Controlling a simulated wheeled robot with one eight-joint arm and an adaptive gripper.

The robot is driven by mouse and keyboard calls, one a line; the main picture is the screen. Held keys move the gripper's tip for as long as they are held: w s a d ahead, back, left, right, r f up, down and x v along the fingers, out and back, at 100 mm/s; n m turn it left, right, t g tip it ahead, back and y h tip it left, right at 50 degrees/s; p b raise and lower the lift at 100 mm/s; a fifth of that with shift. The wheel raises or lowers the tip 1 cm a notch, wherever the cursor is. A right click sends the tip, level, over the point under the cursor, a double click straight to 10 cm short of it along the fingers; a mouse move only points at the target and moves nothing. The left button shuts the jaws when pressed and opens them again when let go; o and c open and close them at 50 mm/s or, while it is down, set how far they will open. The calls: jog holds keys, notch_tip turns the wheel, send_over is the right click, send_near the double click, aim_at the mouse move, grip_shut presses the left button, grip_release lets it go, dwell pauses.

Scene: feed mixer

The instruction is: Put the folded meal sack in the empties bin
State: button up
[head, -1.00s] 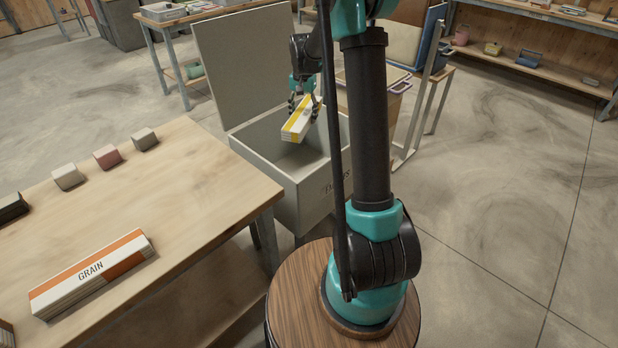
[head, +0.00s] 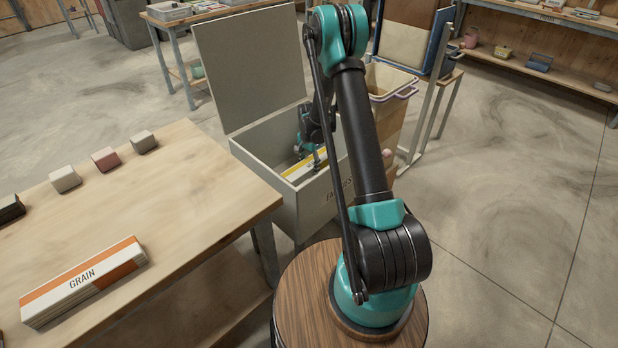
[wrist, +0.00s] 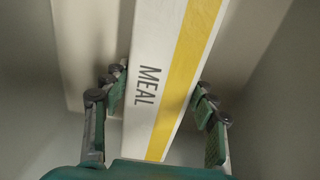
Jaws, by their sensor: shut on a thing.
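The folded meal sack is white with a yellow stripe and the word MEAL, and it fills the middle of the wrist view (wrist: 160,70). My gripper (head: 308,155) reaches down into the bin there. The lettering on the bin's front is partly hidden by my arm. Whether the sack touches the bin floor I cannot tell.
The bin's lid (head: 252,68) stands open at the back. A wooden table (head: 170,215) at left holds a folded GRAIN sack (head: 84,281) and several small blocks. A tall tan bin (head: 388,100) stands behind my arm. The floor at right is clear.

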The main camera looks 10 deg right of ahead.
aim_at(309, 163)
jog(key=shift+f, duration=3.3)
jog(key=o, duration=1.2)
jog(key=shift+f, duration=0.1)
jog(key=shift+o, duration=0.2)
notch_tip(309, 163, up, 12)
jog(key=shift+r, duration=0.15)
